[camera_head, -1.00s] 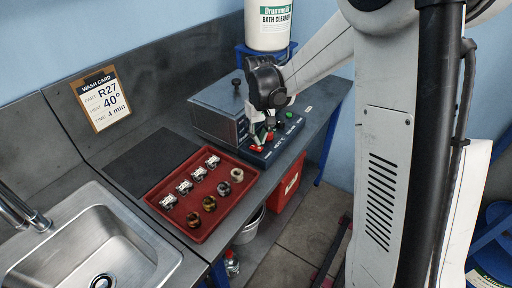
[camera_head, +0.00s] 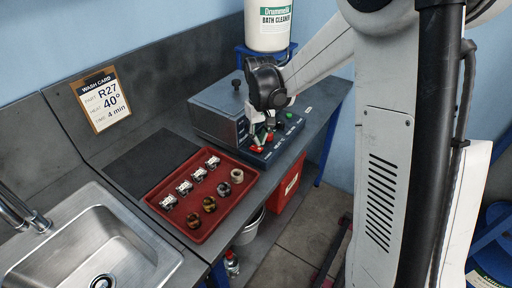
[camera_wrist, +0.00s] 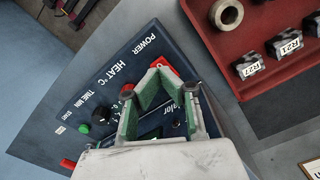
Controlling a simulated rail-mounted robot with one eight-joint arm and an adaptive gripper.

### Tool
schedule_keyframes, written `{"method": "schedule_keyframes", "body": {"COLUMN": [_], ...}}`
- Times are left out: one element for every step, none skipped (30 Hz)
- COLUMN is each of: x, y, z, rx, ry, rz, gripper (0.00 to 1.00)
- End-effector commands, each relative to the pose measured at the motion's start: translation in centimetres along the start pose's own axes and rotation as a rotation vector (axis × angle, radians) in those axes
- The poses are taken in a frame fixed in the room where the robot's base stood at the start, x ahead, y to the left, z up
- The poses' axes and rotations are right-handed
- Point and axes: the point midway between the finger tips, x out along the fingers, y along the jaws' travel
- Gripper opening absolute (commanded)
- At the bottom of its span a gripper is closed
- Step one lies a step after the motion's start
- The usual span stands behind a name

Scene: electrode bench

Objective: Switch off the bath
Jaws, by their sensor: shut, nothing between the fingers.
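The bath (camera_head: 218,112) is a grey box with a black-knobbed lid on the bench in the head view. Its dark blue control panel (camera_head: 290,133) faces up at its right side. The wrist view shows the panel (camera_wrist: 75,95) with the words POWER, HEAT °C and TIME MIN. A red power switch (camera_wrist: 166,65) lies beside the word POWER, partly hidden by my fingers. My gripper (camera_wrist: 160,76) is shut and empty, with its fingertips at the switch. I cannot tell whether they touch it. In the head view my gripper (camera_head: 262,133) is low over the panel.
A black knob (camera_wrist: 101,114) and a green button (camera_wrist: 84,128) sit on the panel. A red tray (camera_head: 190,235) with several labelled blocks and rings lies close in front of the panel. A bath cleaner container (camera_head: 268,28) stands behind. A sink (camera_head: 80,245) is at the left.

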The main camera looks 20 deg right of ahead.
Motion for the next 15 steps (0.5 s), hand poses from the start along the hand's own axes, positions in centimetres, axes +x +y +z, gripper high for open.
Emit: {"method": "schedule_keyframes", "body": {"x": [0.01, 0.02, 0.05, 0.07, 0.1, 0.15, 0.19, 0.23, 0.29, 0.33, 0.37, 0.42, 0.46, 0.5, 0.55], "y": [0.0, 0.0, 0.0, 0.0, 0.0, 0.0, 0.0, 0.0, 0.0, 0.0, 0.0, 0.0, 0.0, 0.0, 0.0], "z": [0.0, 0.0, 0.0, 0.0, 0.0, 0.0, 0.0, 0.0, 0.0, 0.0, 0.0, 0.0, 0.0, 0.0, 0.0], "rx": [0.0, 0.0, 0.0, 0.0, 0.0, 0.0, 0.0, 0.0, 0.0, 0.0, 0.0, 0.0, 0.0, 0.0, 0.0], "ry": [0.0, 0.0, 0.0, 0.0, 0.0, 0.0, 0.0, 0.0, 0.0, 0.0, 0.0, 0.0, 0.0, 0.0, 0.0], "rz": [0.0, 0.0, 0.0, 0.0, 0.0, 0.0, 0.0, 0.0, 0.0, 0.0, 0.0, 0.0, 0.0, 0.0, 0.0], "gripper": [0.0, 0.0, 0.0, 0.0, 0.0, 0.0, 0.0, 0.0, 0.0, 0.0, 0.0, 0.0, 0.0, 0.0, 0.0]}}
